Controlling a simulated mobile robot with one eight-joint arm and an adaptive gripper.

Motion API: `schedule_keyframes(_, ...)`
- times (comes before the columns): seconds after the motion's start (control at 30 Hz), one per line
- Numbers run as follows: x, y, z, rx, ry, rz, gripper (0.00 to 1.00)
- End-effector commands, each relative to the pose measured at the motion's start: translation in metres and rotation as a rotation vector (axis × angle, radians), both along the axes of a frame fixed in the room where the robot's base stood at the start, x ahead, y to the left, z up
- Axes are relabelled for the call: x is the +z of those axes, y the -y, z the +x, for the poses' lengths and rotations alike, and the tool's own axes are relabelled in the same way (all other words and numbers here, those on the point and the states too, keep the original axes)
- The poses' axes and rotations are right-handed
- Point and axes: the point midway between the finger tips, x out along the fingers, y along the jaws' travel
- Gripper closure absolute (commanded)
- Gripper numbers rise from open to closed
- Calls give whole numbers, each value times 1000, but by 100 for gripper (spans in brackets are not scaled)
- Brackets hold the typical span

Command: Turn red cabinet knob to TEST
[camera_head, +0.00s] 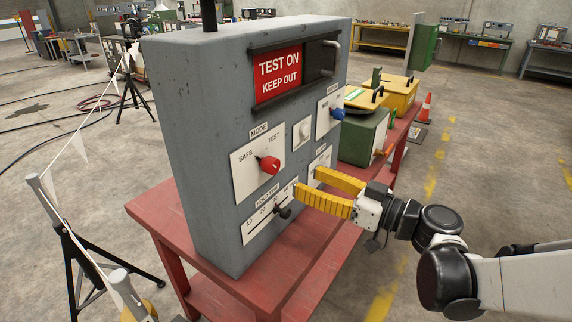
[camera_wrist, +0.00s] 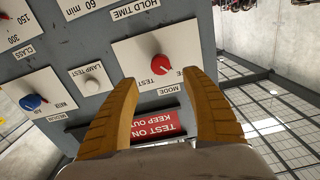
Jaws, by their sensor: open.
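The red knob (camera_head: 269,164) sits on the white MODE plate (camera_head: 250,178) on the front of the grey cabinet (camera_head: 200,130). SAFE is printed at its upper left and TEST at its upper right. My gripper (camera_head: 307,184) has yellow fingers, open and empty, in front of the panel to the lower right of the knob. In the wrist view, which shows the panel upside down, the red knob (camera_wrist: 160,65) appears between the open fingertips (camera_wrist: 160,80), apart from them.
Below the MODE plate is a HOLD TIME slider with a black knob (camera_head: 284,212). A blue knob (camera_head: 338,113) and a white lamp-test button (camera_head: 303,131) are nearby. A red TEST ON sign (camera_head: 278,75) is above. The cabinet stands on a red table (camera_head: 150,210).

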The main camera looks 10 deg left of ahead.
Motion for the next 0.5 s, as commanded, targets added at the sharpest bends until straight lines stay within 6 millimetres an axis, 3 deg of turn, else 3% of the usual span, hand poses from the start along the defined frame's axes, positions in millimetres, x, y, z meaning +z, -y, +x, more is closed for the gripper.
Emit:
schedule_keyframes(0.3, -2, -58, 22, 4, -3, -2, 44)
schedule_keyframes(0.5, -1, -83, 34, 2, -3, -2, 44)
